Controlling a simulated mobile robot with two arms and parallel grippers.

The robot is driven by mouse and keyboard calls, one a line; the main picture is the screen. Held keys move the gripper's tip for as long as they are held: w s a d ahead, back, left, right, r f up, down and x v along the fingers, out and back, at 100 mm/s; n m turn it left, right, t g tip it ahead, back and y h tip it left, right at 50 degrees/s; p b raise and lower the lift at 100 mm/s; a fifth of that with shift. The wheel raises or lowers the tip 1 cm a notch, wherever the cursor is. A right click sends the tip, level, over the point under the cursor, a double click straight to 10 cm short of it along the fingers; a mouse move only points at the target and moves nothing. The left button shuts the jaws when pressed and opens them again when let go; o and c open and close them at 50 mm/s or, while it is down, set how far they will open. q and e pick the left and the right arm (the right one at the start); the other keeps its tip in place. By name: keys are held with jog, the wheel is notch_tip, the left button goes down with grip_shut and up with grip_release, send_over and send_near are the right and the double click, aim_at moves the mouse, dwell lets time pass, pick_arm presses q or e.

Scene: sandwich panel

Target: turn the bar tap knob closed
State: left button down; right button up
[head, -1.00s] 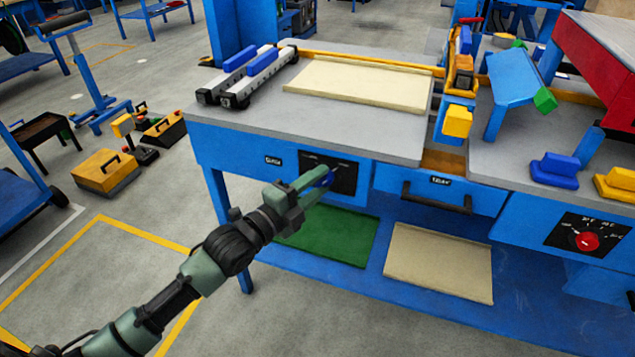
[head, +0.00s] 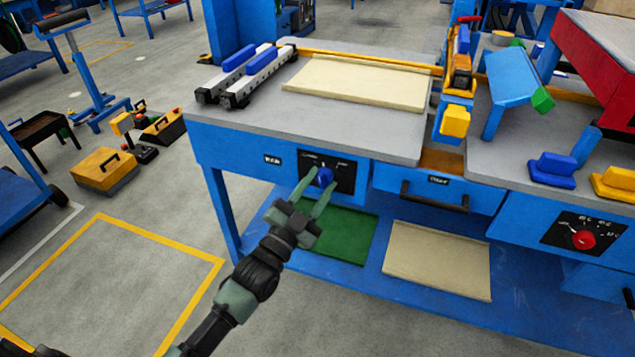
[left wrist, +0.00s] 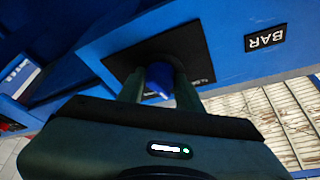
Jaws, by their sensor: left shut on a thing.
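The bar tap knob (head: 325,176) is blue and sits on a black dial plate (head: 344,170) on the front of the blue bench. My left gripper (head: 320,182) has one finger on each side of the knob and is shut on it. The left wrist view also shows the blue knob (left wrist: 159,78) between the two green fingers, in front of the black plate (left wrist: 190,50). A label (left wrist: 265,38) reading BAR is beside the plate. The knob's pointer is partly hidden by the fingers, so its exact setting is unclear.
A drawer with a black handle (head: 436,198) is right of the dial. A red knob (head: 585,240) on another dial is farther right. A green mat (head: 345,240) and a beige board (head: 438,262) lie on the lower shelf.

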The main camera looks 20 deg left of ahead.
pick_arm(q)
jog(key=n+y, duration=0.1)
jog(key=n, duration=0.2)
jog(key=n+t+y+p, duration=0.1)
jog(key=n, duration=0.2)
jog(key=shift+d+f+y, duration=0.15)
jog(key=shift+d+y, duration=0.05)
jog(key=shift+y, duration=0.2)
jog(key=shift+d+n+t+y+p, duration=0.15)
jog(key=shift+n+y, duration=0.35)
jog(key=shift+n, duration=0.55)
jog(key=shift+a+n+t+y+p, duration=0.15)
jog(key=shift+n+y, duration=0.35)
jog(key=shift+n, duration=0.55)
pick_arm(e)
jog(key=s+f, duration=0.3)
jog(key=f, duration=0.3)
jog(key=shift+s+d, duration=0.15)
pick_arm(q)
jog(key=shift+d, duration=0.1)
jog(key=c, duration=0.9)
grip_release()
jog(key=shift+c, duration=0.2)
jog(key=shift+s, duration=0.1)
jog(key=v, duration=0.7)
jog(key=shift+s+f, duration=0.2)
jog(key=shift+s, duration=0.1)
pick_arm(e)
jog(key=shift+s+f, duration=0.1)
